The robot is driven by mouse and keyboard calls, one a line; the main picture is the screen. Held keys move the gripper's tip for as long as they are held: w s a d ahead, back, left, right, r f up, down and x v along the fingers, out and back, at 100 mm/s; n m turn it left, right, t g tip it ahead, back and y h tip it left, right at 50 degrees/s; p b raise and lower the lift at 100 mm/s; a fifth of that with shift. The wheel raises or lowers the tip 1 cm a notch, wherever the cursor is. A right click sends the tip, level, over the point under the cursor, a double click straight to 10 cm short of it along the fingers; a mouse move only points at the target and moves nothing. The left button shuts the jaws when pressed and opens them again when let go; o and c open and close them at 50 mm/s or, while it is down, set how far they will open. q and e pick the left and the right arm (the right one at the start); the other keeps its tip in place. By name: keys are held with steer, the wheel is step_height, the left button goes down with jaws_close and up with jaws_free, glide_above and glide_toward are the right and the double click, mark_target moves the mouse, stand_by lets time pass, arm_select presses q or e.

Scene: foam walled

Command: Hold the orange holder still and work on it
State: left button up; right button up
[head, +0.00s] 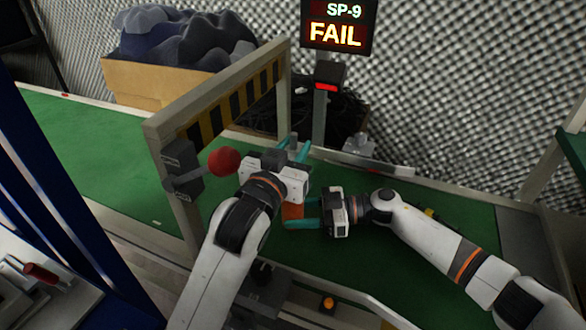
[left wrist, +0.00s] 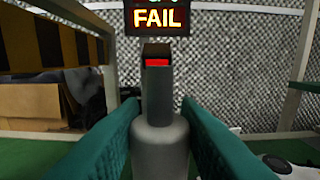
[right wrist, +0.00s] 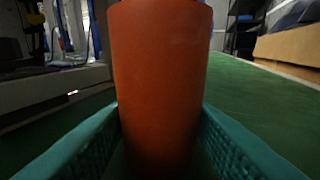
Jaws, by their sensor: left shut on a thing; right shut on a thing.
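The orange holder (head: 292,212) is partly hidden behind my left gripper's body in the head view. In the right wrist view the holder (right wrist: 160,85) is a plain orange cylinder standing between the teal fingers; its lower end is hidden. My right gripper (head: 300,214) is shut on it from the right. My left gripper (head: 293,147) is higher and farther back, beyond the holder. It is shut on a grey round piece, which in the left wrist view (left wrist: 160,150) has a rounded shoulder. I cannot tell whether the narrower dark grey part above belongs to it.
A green belt (head: 400,199) runs underneath. A striped gate (head: 225,105) with a red ball-shaped button (head: 224,162) stands close to my left arm. Behind are a post box with a red light (head: 328,77), a sign reading FAIL (head: 338,30) and a cardboard box (head: 140,85) of dark foam.

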mark_target(293, 134)
arm_select(q)
step_height(293, 134, up, 4)
steer(key=shift+r, duration=0.15)
arm_select(e)
steer(key=o, duration=0.9)
steer(key=shift+c, duration=0.2)
